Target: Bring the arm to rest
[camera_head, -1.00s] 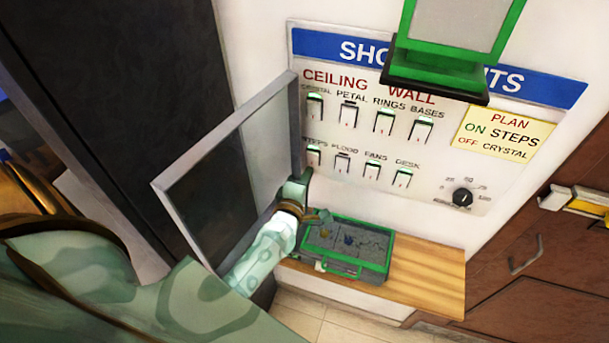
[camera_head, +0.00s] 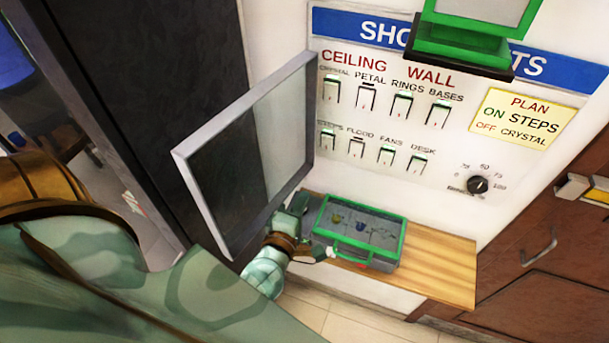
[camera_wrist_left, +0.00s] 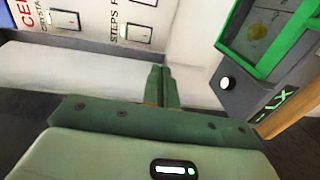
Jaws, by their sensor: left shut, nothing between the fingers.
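My left arm comes in from the lower left, in green and brown. My left gripper (camera_head: 299,202) is near the lower corner of the open glass-paned door (camera_head: 235,160), just left of the green-edged case (camera_head: 398,245). In the left wrist view its two fingers (camera_wrist_left: 162,75) lie together with nothing between them. They point toward the pale wall below the switches. Whether they touch the door frame or the case, I cannot tell. My right gripper is not in view.
A switch panel (camera_head: 455,140) with two rows of rocker switches and a dial (camera_head: 478,184) is on the wall. The case rests on a wooden shelf (camera_head: 440,270). A brown cabinet (camera_head: 530,240) stands at right.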

